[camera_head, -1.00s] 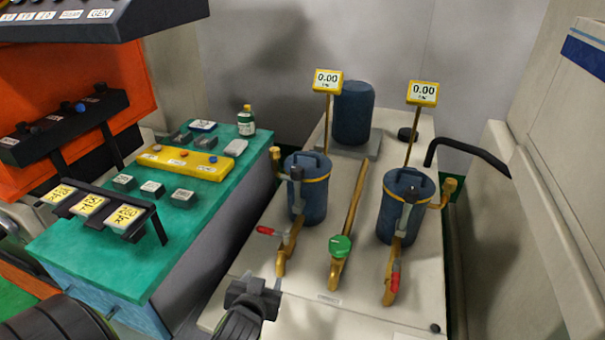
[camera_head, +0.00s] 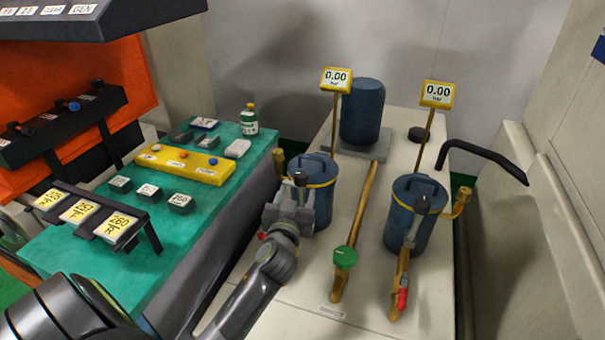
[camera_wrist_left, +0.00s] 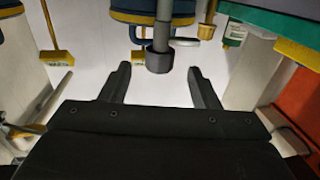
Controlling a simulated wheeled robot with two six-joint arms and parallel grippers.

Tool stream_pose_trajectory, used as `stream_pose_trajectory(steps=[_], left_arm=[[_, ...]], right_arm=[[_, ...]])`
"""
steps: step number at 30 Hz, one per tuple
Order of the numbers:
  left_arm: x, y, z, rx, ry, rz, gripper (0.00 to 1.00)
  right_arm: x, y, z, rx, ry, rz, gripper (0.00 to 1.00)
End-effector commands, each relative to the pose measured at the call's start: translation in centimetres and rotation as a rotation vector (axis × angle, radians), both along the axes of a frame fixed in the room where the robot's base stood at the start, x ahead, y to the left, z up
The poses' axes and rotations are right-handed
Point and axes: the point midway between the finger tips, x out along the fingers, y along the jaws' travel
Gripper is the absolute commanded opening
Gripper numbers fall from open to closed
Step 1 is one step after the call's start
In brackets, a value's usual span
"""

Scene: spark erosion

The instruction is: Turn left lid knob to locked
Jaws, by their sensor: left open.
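The left blue canister (camera_head: 322,172) has a yellow band and a handled lid. Its dark lid knob (camera_head: 300,178) is at the front, partly hidden by my gripper. My left gripper (camera_head: 294,196) is at that knob, in front of the canister. In the left wrist view the knob (camera_wrist_left: 159,60), on a grey shaft, lies between the two open fingers (camera_wrist_left: 158,76) near their tips, with a visible gap on each side. I cannot tell its lock setting. My right gripper is not in view.
The right blue canister (camera_head: 415,225) has a similar knob and a red-handled valve (camera_head: 402,298). A green valve knob (camera_head: 345,258) sits on the pipe between the canisters. A yellow gauge (camera_head: 336,80) stands behind the left canister. The teal bench (camera_head: 195,225) is to the left.

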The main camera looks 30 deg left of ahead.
Motion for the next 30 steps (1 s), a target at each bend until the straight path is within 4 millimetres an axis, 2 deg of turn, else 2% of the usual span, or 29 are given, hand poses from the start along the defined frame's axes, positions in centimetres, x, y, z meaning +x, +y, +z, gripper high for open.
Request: stream_pose_trajectory(steps=[6,13,19,28,30], left_arm=[[3.8,1.6,0.1,0.002,0.001,0.0,0.56],[6.6,2.7,0.0,0.001,0.0,0.0,0.56],[7.5,3.1,0.0,-0.001,0.001,0.0,0.56],[7.6,3.2,-0.1,-0.001,0.001,0.0,0.56],[7.6,3.2,-0.1,-0.001,0.001,0.0,0.47]], right_arm=[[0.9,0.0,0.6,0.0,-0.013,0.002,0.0],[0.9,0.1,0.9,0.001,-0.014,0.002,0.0],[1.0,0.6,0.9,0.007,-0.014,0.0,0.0],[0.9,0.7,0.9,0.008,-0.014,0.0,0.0],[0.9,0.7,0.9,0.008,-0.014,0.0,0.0]])
